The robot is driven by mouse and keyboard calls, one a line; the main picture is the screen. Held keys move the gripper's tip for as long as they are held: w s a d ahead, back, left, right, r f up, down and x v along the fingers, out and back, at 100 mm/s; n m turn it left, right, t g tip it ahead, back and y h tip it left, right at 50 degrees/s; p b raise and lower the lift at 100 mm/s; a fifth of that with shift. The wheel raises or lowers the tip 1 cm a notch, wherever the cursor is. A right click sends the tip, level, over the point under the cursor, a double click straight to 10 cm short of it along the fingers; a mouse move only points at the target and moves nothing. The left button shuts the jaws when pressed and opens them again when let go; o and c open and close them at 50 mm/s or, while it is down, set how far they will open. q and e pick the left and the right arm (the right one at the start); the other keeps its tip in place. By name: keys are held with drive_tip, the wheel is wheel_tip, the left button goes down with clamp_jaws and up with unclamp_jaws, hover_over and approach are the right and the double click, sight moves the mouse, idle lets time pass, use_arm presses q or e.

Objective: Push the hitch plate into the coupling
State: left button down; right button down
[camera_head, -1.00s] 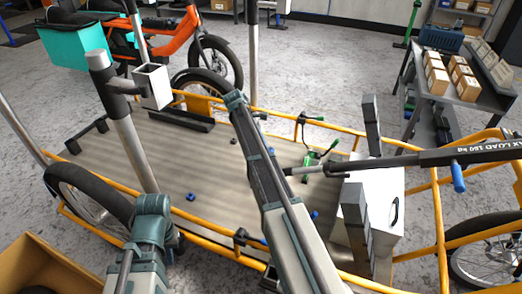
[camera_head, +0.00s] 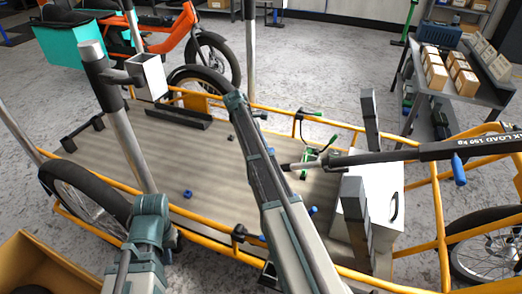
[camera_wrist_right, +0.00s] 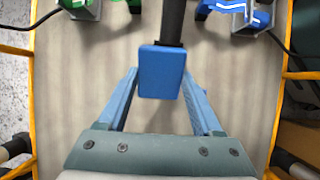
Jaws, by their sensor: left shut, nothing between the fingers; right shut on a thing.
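In the right wrist view, my right gripper (camera_wrist_right: 162,78) is shut on a blue block (camera_wrist_right: 160,72) at the end of a dark rod (camera_wrist_right: 172,22). I cannot tell if this block is the hitch plate. A white square socket (camera_head: 147,76) is fixed to a dark post (camera_head: 115,105). I cannot identify the coupling for sure.
The wooden cargo bed (camera_head: 215,165) has yellow-orange rails around it. A white box (camera_head: 380,195) stands at its right end between dark uprights. A green clamp (camera_head: 316,158) is on the bed. A grey table (camera_head: 462,95) with cardboard boxes is at the right.

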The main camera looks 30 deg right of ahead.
drive_tip(key=shift+b+x, duration=1)
drive_tip(key=shift+x, duration=0.2)
unclamp_jaws()
drive_tip(key=shift+a+r, duration=0.1)
drive_tip(key=shift+r, duration=0.05)
drive_tip(key=p+v, duration=1.2)
drive_tip(key=v, duration=0.1)
drive_tip(key=shift+w+r, duration=0.2)
drive_tip(key=shift+r, duration=0.05)
drive_tip(key=shift+s, duration=0.15)
